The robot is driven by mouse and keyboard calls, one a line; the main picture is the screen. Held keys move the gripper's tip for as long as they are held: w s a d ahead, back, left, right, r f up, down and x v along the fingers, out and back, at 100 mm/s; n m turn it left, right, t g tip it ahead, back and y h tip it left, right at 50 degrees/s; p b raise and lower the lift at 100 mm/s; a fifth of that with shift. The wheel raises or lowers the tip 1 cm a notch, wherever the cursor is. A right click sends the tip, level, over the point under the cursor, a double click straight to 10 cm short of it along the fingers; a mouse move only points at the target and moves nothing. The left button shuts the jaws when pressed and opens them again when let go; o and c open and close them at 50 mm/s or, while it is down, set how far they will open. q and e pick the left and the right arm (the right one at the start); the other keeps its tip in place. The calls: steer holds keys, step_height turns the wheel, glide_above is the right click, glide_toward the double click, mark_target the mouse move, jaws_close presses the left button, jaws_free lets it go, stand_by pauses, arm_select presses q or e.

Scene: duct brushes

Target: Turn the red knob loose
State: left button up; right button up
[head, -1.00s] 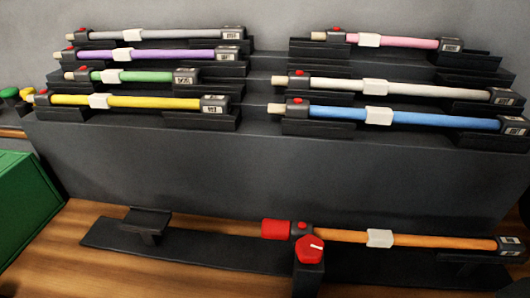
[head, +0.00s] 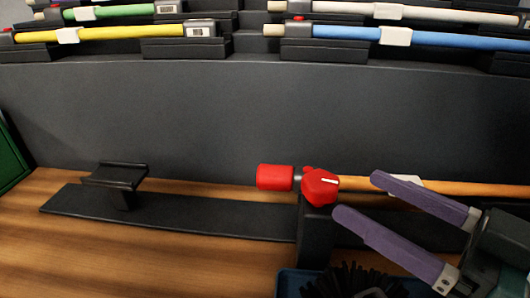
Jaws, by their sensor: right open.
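The red knob (head: 320,187), with a white line on its face, sits on top of a dark upright post (head: 318,235) on the wooden table. An orange rod (head: 460,188) lies level behind it, with a red cylinder (head: 275,177) at its left end and a white collar partly hidden by my finger. My right gripper (head: 353,198), with two purple fingers, is open and empty. Its fingertips point left, just right of the knob, with a gap between them. My left gripper is not in view.
A dark base plate (head: 180,213) with an empty cradle (head: 118,178) lies left of the post. A blue bin (head: 290,283) with a black bristly brush (head: 352,282) is at the bottom. A dark stepped rack (head: 150,110) behind holds several coloured rods. Bare wood is at front left.

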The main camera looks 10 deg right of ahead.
mark_target(320, 192)
steer(key=shift+s+a+f+n+y, duration=0.2)
steer(key=shift+a+n+y, duration=0.1)
steer(key=shift+y, duration=0.2)
steer(key=x, duration=0.9)
steer(key=shift+w+a+b, duration=0.2)
steer(key=shift+w+b, duration=0.05)
steer(key=shift+b, duration=0.05)
steer(key=shift+c, duration=0.2)
jaws_close()
steer(key=shift+s+a+n+g+y, duration=0.15)
steer(key=shift+s+n+g+y, duration=0.05)
steer(key=shift+n+g+y, duration=0.7)
steer(key=shift+s+a+n+g+y, duration=0.15)
steer(key=shift+n+g+y, duration=0.55)
steer(key=shift+g+y, duration=0.25)
